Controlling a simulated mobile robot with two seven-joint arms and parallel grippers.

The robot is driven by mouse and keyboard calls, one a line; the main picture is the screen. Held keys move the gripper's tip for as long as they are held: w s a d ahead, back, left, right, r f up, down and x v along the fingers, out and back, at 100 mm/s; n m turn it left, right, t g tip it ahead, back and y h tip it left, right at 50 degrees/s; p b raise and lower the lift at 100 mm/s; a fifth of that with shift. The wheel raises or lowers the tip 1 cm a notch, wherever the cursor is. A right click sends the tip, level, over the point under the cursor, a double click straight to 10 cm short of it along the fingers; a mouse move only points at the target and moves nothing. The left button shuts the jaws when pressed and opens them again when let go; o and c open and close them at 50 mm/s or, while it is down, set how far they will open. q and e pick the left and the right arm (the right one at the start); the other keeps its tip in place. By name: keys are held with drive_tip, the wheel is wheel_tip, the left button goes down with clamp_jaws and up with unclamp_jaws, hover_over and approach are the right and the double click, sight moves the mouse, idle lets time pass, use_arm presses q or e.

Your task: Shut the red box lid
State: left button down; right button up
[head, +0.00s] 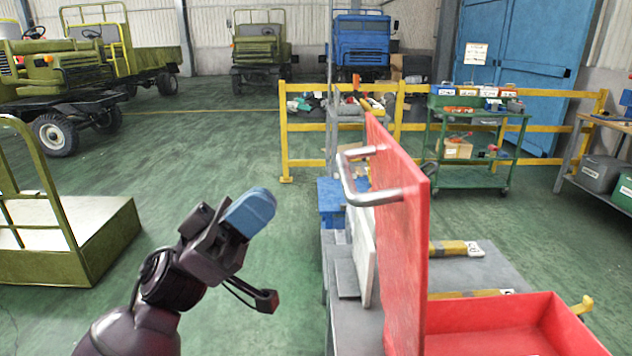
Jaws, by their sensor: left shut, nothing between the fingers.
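The red box (568,325) sits on a grey table at the lower right, its inside partly visible. Its red lid (402,225) stands upright, open, along the box's left side. A silver metal handle (374,198) sticks out from the lid's left face. My left gripper (250,212) has blue fingertips pressed together and is shut and empty. It is in the air to the left of the lid and handle, apart from both. My right gripper is not in view.
The grey table (505,268) holds yellow-brown items (455,248) beyond the box. A white panel (361,250) stands left of the lid. A green cart (472,178), yellow railing (300,142) and trucks are farther back. Open green floor lies left of the table.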

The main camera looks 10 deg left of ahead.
use_arm(q)
drive_tip(key=w+d+r, duration=0.1)
drive_tip(key=d+r, duration=0.1)
drive_tip(key=d, duration=0.4)
drive_tip(key=shift+w+d+r, duration=0.3)
drive_tip(key=shift+w+d, duration=0.05)
